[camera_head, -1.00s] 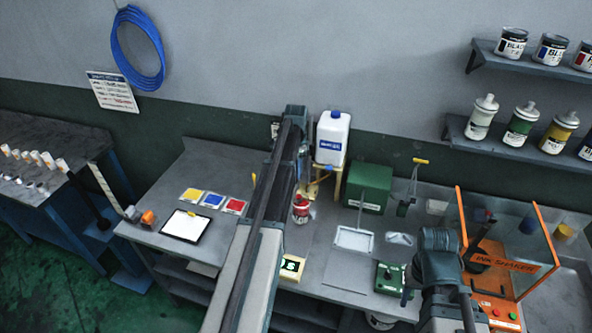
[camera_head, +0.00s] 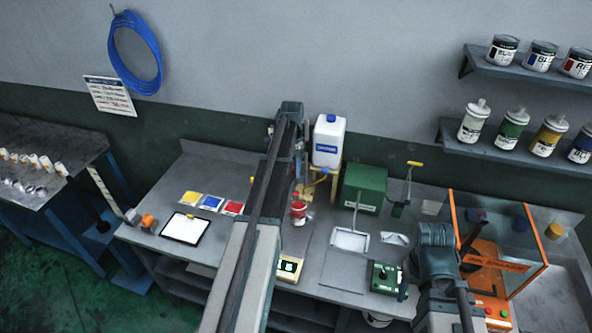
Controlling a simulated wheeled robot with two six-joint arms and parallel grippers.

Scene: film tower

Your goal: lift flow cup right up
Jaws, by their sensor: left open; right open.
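What looks like the flow cup is a slim dipping cup (camera_head: 398,209) with a thin upright rod and a yellow cross handle (camera_head: 415,163). It stands upright on the bench, right of the green box. My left gripper (camera_head: 299,165) is at the far end of the long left arm, near the white jug and left of the cup; its open fingers are mostly hidden by the arm. My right arm stands in front and to the right of the cup, apart from it. Its gripper (camera_head: 405,287) is largely hidden behind the arm, open, near the small green device.
A white jug (camera_head: 328,141) on a stand and a green box (camera_head: 365,188) are behind the bench's middle. A white tray (camera_head: 350,241), small green device (camera_head: 385,276) and red-topped bottle (camera_head: 298,211) stand nearby.

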